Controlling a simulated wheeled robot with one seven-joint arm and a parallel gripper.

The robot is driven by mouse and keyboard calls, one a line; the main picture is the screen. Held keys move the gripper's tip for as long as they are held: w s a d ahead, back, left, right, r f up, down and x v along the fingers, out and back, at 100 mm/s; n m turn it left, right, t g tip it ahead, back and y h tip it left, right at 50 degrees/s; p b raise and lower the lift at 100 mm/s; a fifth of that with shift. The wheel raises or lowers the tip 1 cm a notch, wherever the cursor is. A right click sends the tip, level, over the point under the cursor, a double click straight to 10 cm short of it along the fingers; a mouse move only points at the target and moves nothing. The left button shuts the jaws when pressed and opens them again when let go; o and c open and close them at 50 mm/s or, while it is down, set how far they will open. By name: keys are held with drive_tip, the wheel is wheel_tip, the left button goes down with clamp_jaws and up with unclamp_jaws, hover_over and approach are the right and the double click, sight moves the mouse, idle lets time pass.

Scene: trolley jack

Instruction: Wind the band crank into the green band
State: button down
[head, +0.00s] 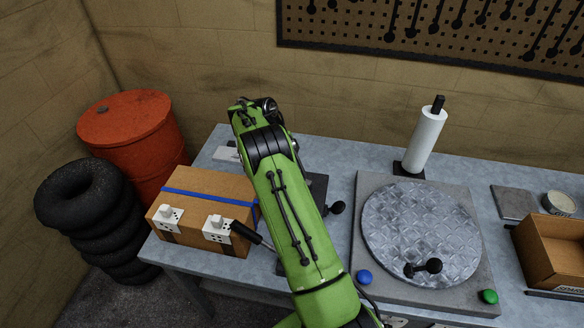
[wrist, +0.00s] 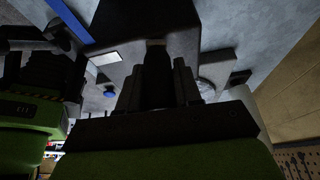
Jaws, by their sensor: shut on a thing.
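My gripper (wrist: 156,75) shows dark in the wrist view, its fingers closed around a dark upright piece (wrist: 155,48). That piece looks like the grip of the band crank, but shadow hides its detail. In the head view my green arm reaches over the bench and hides the gripper and what it holds. A dark unit (head: 317,187) with a black knob (head: 337,207) shows partly behind the arm. I cannot make out a green band in either view.
A strapped cardboard box (head: 190,190) stands left of my arm, with a black lever (head: 245,233) near it. A round metal plate (head: 420,225) with a black knob lies to the right, near a paper roll (head: 425,140) and an open carton (head: 552,248).

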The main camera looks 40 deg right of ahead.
drive_tip(key=shift+r, duration=0.1)
drive_tip(key=c, duration=0.8)
unclamp_jaws()
drive_tip(key=shift+c, duration=0.2)
drive_tip(key=p+v, duration=0.6)
drive_tip(key=v, duration=0.9)
drive_tip(key=shift+w+r, duration=0.2)
drive_tip(key=shift+r, duration=0.1)
drive_tip(key=shift+f, duration=0.1)
